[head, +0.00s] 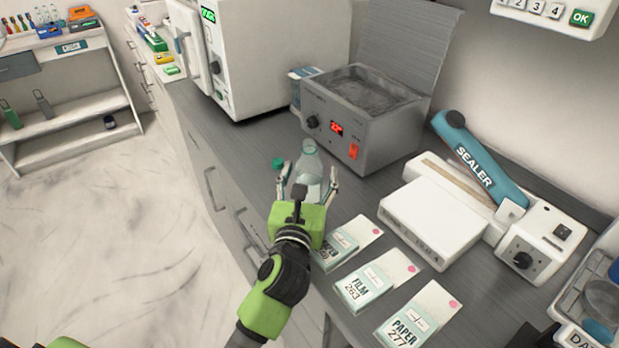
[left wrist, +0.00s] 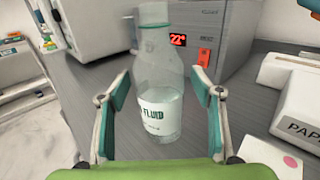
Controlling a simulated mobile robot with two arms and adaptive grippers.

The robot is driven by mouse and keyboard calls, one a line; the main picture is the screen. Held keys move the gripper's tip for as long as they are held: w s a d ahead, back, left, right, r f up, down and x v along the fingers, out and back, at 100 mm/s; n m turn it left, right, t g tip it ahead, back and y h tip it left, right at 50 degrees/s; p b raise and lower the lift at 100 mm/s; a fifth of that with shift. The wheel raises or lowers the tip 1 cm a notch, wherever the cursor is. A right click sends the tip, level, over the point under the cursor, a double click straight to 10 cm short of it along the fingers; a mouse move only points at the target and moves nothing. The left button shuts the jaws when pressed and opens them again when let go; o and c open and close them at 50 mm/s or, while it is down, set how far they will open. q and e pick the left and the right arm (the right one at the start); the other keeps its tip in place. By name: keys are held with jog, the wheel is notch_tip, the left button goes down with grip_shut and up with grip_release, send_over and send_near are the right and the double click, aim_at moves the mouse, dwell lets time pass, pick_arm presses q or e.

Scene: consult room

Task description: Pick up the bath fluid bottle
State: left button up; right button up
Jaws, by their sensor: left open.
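The bath fluid bottle (head: 309,167) is clear with a white label and stands upright on the grey counter, in front of the bath unit. In the left wrist view the bottle (left wrist: 158,95) stands between the spread fingers, its label partly reading "FLUID". My left gripper (head: 308,183) is open, with one finger on each side of the bottle; in the wrist view (left wrist: 160,100) gaps show between the fingers and the bottle. A green cap (head: 278,163) shows just left of the bottle. The bottle's lower part is partly hidden by my gripper in the head view. My right gripper is not seen.
The grey bath unit (head: 376,125) with a red display stands close behind the bottle. A white sealer (head: 445,215) with a blue arm is to the right. Labelled pouches (head: 375,281) lie in front. A white cabinet machine (head: 265,55) stands at the back left.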

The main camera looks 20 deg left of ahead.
pick_arm(q)
jog(key=c, duration=1.3)
jog(key=shift+c, duration=0.2)
jog(key=shift+r, duration=0.2)
jog(key=shift+r, duration=1.05)
jog(key=s+a+r+p, duration=0.3)
jog(key=s+r+p, duration=0.6)
jog(key=s, duration=0.4)
jog(key=shift+s+r, duration=0.3)
jog(key=shift+r, duration=0.5)
jog(key=shift+s, duration=0.1)
